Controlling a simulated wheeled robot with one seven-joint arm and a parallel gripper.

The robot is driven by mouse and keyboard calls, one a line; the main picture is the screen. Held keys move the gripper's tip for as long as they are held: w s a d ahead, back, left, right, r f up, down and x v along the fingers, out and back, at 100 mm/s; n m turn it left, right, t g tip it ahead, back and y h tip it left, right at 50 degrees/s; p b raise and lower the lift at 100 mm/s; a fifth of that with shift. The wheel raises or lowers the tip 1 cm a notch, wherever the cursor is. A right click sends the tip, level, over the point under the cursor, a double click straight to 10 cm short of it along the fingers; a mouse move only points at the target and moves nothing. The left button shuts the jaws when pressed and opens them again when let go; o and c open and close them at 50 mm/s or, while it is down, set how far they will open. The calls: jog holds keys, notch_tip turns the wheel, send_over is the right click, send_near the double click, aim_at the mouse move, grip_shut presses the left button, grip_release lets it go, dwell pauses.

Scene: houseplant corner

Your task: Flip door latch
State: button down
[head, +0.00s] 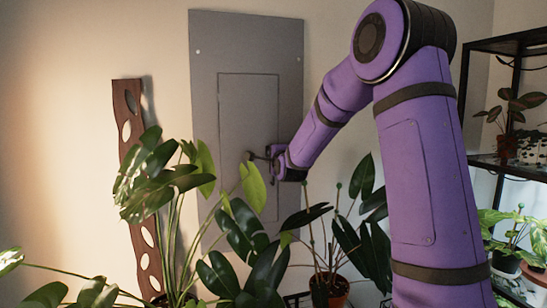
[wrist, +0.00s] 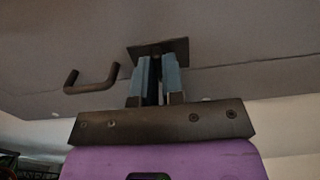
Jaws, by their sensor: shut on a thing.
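A grey wall panel (head: 290,60) with an inset door (head: 245,110) is upright on the wall in the head view; the door looks shut. My gripper (head: 273,158) is at the door's right edge. In the wrist view, the two blue-grey fingers of my gripper (wrist: 157,77) are close together at a dark latch plate (wrist: 178,46). They are shut on the latch, whose gripped part is mostly hidden between them. A dark bent handle (wrist: 92,88) sticks out of the door just left of the fingers, apart from them.
Leafy plants (head: 255,240) stand in front of the panel's lower part, close below my arm. A potted plant (head: 328,290) is under my forearm. A wooden board with holes (head: 140,225) leans at left. A black shelf (head: 490,160) with pots stands at right.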

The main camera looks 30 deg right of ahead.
jog(key=c, duration=1.2)
grip_release()
jog(key=v, duration=1)
jog(key=shift+s, duration=0.4)
jog(key=shift+a, duration=0.1)
jog(key=s+a+n+g+y, duration=0.3)
jog(key=s+a+n+g, duration=0.2)
jog(key=s+a+n, duration=0.6)
jog(key=s+a+f+n+g, duration=0.1)
jog(key=s+n+g, duration=0.1)
jog(key=s, duration=0.5)
jog(key=s+a+n+g+y, duration=0.1)
jog(key=s+a+n+g, duration=0.1)
jog(key=s+n, duration=0.3)
jog(key=s+a+f+n+g+y, duration=0.1)
jog(key=s+n+g, duration=0.2)
jog(key=s, duration=0.8)
jog(key=shift+s+a+f, duration=0.15)
jog(key=shift+s+f, duration=0.1)
jog(key=shift+f, duration=0.1)
